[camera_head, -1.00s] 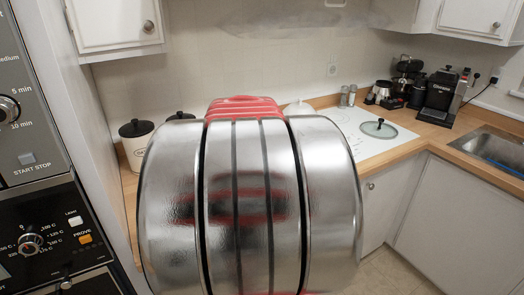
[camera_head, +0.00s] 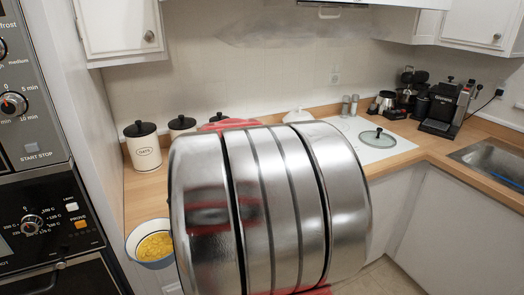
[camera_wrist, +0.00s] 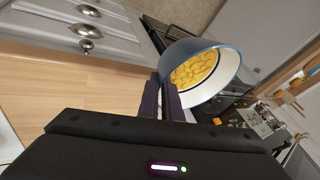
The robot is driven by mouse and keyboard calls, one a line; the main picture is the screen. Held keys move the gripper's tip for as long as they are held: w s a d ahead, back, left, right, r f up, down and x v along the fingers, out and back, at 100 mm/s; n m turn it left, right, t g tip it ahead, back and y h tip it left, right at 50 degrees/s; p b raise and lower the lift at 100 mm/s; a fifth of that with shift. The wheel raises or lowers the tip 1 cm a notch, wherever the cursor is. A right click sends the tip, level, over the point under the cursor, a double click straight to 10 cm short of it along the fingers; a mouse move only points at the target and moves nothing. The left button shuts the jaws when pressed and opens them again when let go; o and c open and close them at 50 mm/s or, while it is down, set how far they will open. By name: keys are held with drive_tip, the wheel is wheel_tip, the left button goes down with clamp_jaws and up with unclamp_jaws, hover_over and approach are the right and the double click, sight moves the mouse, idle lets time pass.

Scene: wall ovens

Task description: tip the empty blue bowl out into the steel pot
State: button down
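The blue bowl (camera_head: 133,243) shows at the lower left of the head view, beside my arm. It has a white inside and is not empty: it holds yellow pieces that look like pasta (camera_head: 155,246). In the wrist view the bowl (camera_wrist: 232,72) is tilted in the picture, with the yellow pieces inside. My gripper (camera_wrist: 165,88) has its two dark fingers close together at the bowl's rim and appears shut on it. The fingers are hidden in the head view. I cannot see a steel pot; my arm covers the middle of the head view.
A wooden counter (camera_head: 143,205) runs along the wall, with a canister (camera_head: 143,147) at the back left. A glass lid (camera_head: 377,138) lies on the white hob (camera_head: 350,127). The oven panel (camera_head: 45,215) is close on the left. A coffee machine (camera_head: 447,108) and sink (camera_head: 492,160) are right.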

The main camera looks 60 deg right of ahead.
drive_tip(key=w+a+f+n, duration=0.1)
drive_tip(key=w+a+f, duration=0.2)
drive_tip(key=w+a, duration=0.2)
drive_tip(key=w+a+f+n+g+y, duration=0.1)
drive_tip(key=w+a+f, duration=0.3)
drive_tip(key=a, duration=0.6)
drive_tip(key=w+a+f+n, duration=0.2)
drive_tip(key=w+a+f, duration=0.2)
drive_tip(key=a, duration=0.3)
drive_tip(key=shift+w+a+g+y, duration=0.3)
drive_tip(key=shift+w+a+g, duration=0.1)
drive_tip(key=shift+w, duration=0.5)
